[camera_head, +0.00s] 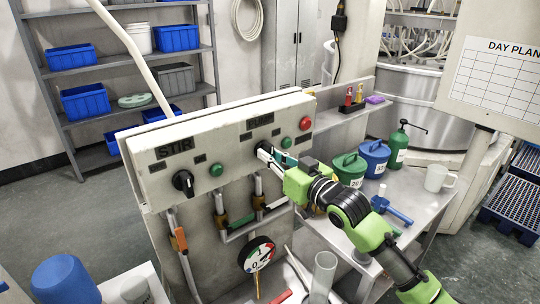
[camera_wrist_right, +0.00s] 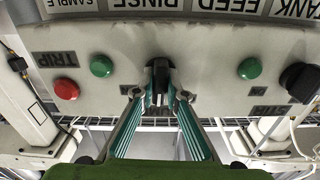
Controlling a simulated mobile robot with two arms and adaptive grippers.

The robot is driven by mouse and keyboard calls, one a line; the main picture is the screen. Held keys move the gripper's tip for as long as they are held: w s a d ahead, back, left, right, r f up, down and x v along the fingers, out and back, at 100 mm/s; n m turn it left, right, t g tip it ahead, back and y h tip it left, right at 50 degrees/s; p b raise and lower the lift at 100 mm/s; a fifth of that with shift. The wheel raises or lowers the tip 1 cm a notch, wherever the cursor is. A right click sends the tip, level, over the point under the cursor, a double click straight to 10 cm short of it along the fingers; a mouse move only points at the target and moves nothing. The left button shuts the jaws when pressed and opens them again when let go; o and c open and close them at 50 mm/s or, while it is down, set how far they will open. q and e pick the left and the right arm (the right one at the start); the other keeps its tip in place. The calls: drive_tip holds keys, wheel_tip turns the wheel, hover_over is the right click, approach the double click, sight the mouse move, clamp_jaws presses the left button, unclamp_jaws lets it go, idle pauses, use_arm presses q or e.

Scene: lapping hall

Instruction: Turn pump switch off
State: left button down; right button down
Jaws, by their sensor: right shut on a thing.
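The pump switch is a black knob on the sloped face of the grey control panel (camera_head: 232,148). In the right wrist view the knob (camera_wrist_right: 159,78) stands with its grip roughly vertical in the picture, between the two teal fingers. My right gripper (camera_head: 268,153) is shut on it; it also shows in the right wrist view (camera_wrist_right: 158,98). In the head view the fingers and the green gripper body hide most of the knob. My left gripper is not in view.
A black STIR knob (camera_head: 184,182), a green button (camera_head: 216,169), another green button (camera_head: 286,142) and a red button (camera_head: 305,124) sit nearby on the panel. Pipes with valves and a gauge (camera_head: 258,253) are below. A bench with lidded pots (camera_head: 349,168) stands right.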

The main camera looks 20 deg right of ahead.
drive_tip(key=shift+n, duration=0.5)
drive_tip(key=c, duration=2)
unclamp_jaws()
drive_tip(key=shift+c, duration=0.2)
drive_tip(key=v, duration=1.2)
